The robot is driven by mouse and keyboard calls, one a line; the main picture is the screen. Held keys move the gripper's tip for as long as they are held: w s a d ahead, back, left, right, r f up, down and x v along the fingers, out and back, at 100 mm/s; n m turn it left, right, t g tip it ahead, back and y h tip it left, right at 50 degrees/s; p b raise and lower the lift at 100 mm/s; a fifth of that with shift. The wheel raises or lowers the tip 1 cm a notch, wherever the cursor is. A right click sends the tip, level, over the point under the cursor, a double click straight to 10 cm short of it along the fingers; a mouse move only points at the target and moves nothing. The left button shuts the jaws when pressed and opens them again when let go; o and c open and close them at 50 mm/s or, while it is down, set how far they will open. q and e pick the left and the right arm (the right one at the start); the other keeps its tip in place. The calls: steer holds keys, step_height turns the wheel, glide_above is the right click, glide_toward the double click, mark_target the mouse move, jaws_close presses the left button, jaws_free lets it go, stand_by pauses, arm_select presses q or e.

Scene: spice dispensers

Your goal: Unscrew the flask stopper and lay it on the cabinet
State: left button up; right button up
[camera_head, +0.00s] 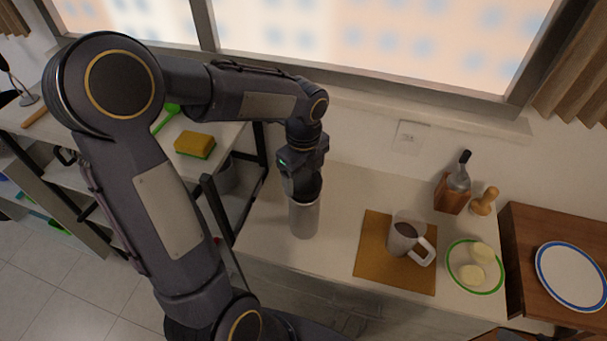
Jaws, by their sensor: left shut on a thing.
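The flask (304,218) is a grey metal cylinder standing upright on the white cabinet top (345,190), toward its left end. My left gripper (303,187) points down onto the top of the flask and is shut at its dark stopper. The fingers and the dark stopper blend together, so the stopper's outline is mostly hidden. I cannot tell whether the stopper is still seated in the flask. My right gripper is not in view.
Right of the flask, a mug (402,238) stands on a brown mat (372,255). A green-rimmed plate (488,289) holds pale round pieces. A wooden holder (448,197) and a wooden pestle-like piece (485,201) stand behind. Bare cabinet top lies between flask and mat.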

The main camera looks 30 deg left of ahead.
arm_select(q)
steer(key=shift+r, duration=2)
steer(key=s+d+f+m+b, duration=0.2)
steer(key=s+d+f+b, duration=0.35)
steer(key=d+b, duration=0.3)
steer(key=s+d+f+m+b, duration=0.1)
steer(key=s+d+f+b, duration=0.3)
steer(key=s+d+b, duration=0.45)
glide_above(341, 241)
steer(key=s, duration=0.1)
steer(key=f, duration=0.8)
steer(key=shift+d+f+b, duration=0.1)
steer(key=shift+d+b, duration=0.1)
steer(key=shift+b, duration=0.15)
steer(key=shift+w+f, duration=0.15)
steer(key=f, duration=0.3)
steer(key=shift+w+a+f, duration=0.1)
steer(key=shift+w+a, duration=0.1)
steer(key=shift+w, duration=0.15)
steer(key=shift+f, duration=0.4)
